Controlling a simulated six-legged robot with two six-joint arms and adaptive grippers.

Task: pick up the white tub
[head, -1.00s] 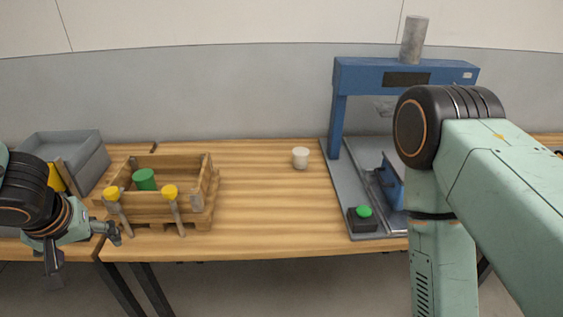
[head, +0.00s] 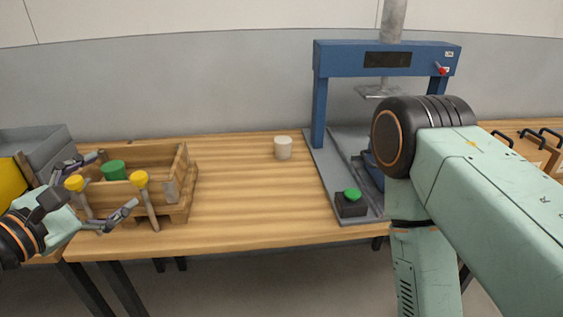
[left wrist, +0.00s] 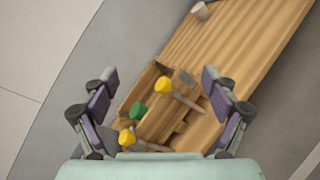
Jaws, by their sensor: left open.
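The white tub (head: 283,147) stands upright on the wooden table, between the wooden crate and the blue press. It also shows at the top of the left wrist view (left wrist: 201,11). My left gripper (head: 118,186) is open and empty, over the front left of the crate, well to the left of the tub. In the left wrist view its two fingers (left wrist: 160,108) are spread wide, with the crate between and beyond them. My right arm's links fill the right of the head view; its gripper does not show.
The wooden crate (head: 181,182) holds a green cylinder (head: 114,170) and two yellow-topped tools (head: 140,180) lean at its front. The blue press (head: 320,95) with a green button (head: 352,194) stands right of the tub. A grey bin (head: 52,150) is far left. Table around the tub is clear.

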